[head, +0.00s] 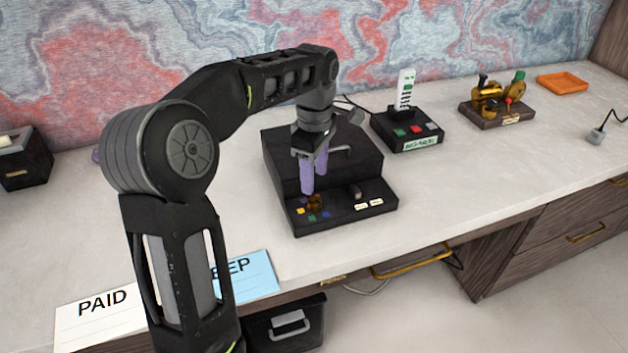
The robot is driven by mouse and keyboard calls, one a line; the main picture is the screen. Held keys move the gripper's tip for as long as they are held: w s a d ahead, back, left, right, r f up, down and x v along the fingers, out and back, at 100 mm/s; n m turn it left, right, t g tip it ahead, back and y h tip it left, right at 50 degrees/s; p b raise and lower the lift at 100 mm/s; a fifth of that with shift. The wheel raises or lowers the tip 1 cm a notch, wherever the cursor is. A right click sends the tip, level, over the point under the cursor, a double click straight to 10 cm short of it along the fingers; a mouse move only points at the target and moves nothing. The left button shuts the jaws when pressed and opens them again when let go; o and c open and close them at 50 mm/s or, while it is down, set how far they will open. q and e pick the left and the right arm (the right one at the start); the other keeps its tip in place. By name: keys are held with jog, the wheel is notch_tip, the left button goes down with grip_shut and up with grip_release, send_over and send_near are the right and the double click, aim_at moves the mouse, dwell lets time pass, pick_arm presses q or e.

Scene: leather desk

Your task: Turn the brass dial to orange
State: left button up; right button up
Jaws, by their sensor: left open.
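The brass dial (314,202) sits on the low front panel of a black console (345,219) on the desk. Which mark the dial points to cannot be told. My left gripper (314,184) points down with its purple fingers just above and behind the dial, open and empty. Whether a finger touches the dial is unclear. My right gripper is not in view.
A black lever (356,192) and white labels sit right of the dial. Behind stand a black button box (408,130), a brass device on a wooden base (497,112) and an orange tray (562,83). PAID (100,315) and blue (250,275) cards lie at the front left.

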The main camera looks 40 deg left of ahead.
aim_at(314, 200)
pick_arm(q)
jog(key=shift+w+a, duration=0.15)
jog(key=shift+w, duration=0.1)
jog(key=shift+s+r, duration=0.1)
jog(key=shift+s, duration=0.1)
jog(key=shift+f, duration=3.95)
jog(key=shift+c, duration=0.4)
grip_shut()
